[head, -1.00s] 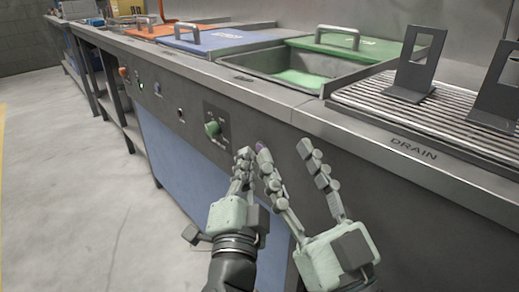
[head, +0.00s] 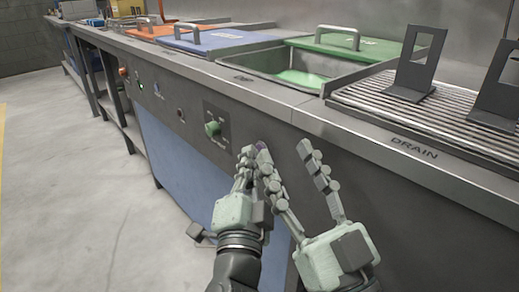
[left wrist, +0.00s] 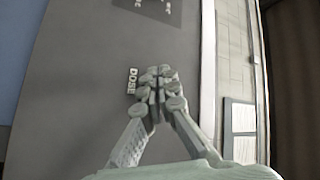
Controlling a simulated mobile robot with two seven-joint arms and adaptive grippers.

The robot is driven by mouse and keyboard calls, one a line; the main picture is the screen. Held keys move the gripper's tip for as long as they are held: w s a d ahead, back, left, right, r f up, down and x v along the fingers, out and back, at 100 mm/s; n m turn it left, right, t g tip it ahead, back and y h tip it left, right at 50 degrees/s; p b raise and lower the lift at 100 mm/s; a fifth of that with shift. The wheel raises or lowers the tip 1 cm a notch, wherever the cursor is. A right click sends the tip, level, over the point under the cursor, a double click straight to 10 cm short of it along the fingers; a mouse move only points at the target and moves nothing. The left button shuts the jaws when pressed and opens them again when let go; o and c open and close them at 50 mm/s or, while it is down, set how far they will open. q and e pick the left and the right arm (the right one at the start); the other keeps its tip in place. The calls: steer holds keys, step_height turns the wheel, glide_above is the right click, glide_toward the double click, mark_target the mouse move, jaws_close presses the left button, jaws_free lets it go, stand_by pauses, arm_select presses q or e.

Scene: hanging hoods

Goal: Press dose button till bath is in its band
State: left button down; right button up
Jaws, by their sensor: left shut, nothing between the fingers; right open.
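The dose button (head: 260,146) is a small purple knob on the grey front panel, mostly hidden behind my fingertips in the head view. The open bath (head: 262,73) holds green liquid below its rim. My left gripper (head: 247,154) is shut and empty, with its tips beside the button. In the left wrist view its tips (left wrist: 157,76) are at the panel beside the DOSE label (left wrist: 132,81), and the button is hidden there; I cannot tell whether they touch it. My right gripper (head: 285,150) is open and empty in front of the panel, just right of the left one.
A blue lid (head: 210,40) and a green lid (head: 345,46) lie along the counter. The slatted drain rack (head: 440,120) with upright brackets is at the right. The floor at left is clear.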

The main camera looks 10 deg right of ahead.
arm_select(q)
steer(key=shift+w+d, duration=0.25)
steer(key=shift+d, duration=0.05)
arm_select(e)
steer(key=shift+f, duration=0.1)
stand_by(0.3)
arm_select(q)
steer(key=shift+s+a, duration=0.5)
steer(key=shift+a, duration=0.15)
stand_by(0.3)
steer(key=shift+s+a, duration=0.75)
steer(key=shift+a, duration=0.3)
steer(key=shift+s+a, duration=0.7)
steer(key=shift+a, duration=0.3)
arm_select(e)
jaws_close()
stand_by(0.5)
